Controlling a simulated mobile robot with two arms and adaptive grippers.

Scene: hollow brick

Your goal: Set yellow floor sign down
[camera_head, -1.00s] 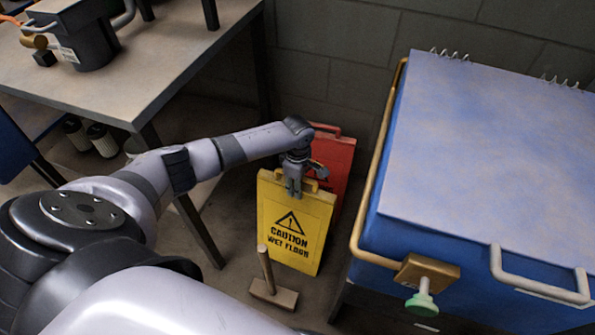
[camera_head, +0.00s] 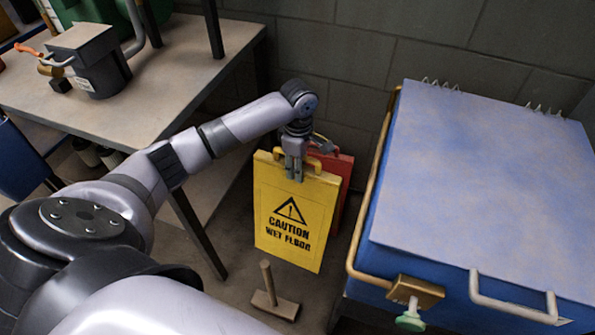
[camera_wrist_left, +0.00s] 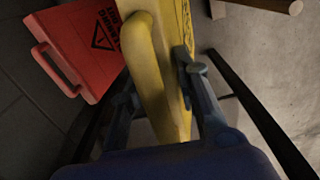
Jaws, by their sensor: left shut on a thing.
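The yellow floor sign (camera_head: 291,232), printed "CAUTION WET FLOOR", hangs upright in my left gripper (camera_head: 294,172). The gripper is shut on the sign's top edge by its handle. In the left wrist view the yellow sign (camera_wrist_left: 150,65) runs between the fingers (camera_wrist_left: 165,110). I cannot tell for certain whether its lower edge touches the floor. A red sign (camera_head: 341,180) with a handle stands close behind it, partly hidden; it also shows in the left wrist view (camera_wrist_left: 80,45). My right gripper is not in view.
A wooden mallet-like block with an upright handle (camera_head: 270,296) is on the floor in front of the sign. A blue chest (camera_head: 362,262) with a pale lid and rails stands to the right. A workbench (camera_head: 150,80) with a grey container (camera_head: 95,65) is at left.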

